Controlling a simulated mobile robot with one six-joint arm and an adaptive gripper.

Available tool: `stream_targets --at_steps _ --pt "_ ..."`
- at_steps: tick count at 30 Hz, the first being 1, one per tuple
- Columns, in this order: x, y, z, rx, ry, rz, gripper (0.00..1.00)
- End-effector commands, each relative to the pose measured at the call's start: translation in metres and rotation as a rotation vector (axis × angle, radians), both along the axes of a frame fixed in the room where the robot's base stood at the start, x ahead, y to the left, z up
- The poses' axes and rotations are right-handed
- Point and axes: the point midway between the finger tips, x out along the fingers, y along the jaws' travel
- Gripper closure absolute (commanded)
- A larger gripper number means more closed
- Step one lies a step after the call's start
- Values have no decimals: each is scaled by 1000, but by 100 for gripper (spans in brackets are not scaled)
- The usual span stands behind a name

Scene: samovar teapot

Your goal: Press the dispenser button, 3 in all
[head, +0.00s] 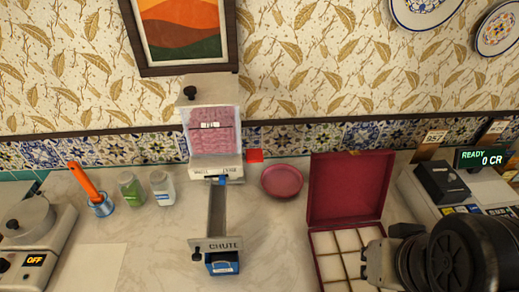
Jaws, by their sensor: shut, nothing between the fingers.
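The dispenser (211,116) stands against the tiled wall, a clear-fronted box filled with pink packets. A grey chute (217,212) runs from the base toward me to a plate marked CHUTE. A small blue piece (221,181) shows at the top of the chute. A blue box (222,264) sits under the chute's lower end. My gripper (368,263) is shut and empty at lower right, over the compartment box, well apart from the dispenser. My arm hides part of that area.
A pink plate (281,181) lies right of the dispenser. An open maroon box (347,190) with compartments stands further right, beside a register reading READY 0 CR (481,159). Two jars (132,189) and an orange-handled tool (83,182) stand left. A scale-like appliance (28,222) is far left.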

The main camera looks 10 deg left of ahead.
Motion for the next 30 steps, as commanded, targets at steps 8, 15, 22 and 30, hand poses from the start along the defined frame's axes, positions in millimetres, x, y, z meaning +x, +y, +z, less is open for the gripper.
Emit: stream_targets --at_steps 8,15,22,30 --pt "52 73 49 204 14 178 100" --pt "144 166 105 458 -50 300 100" --pt "226 217 114 556 -119 264 100" --pt "267 234 93 550 -142 202 100"
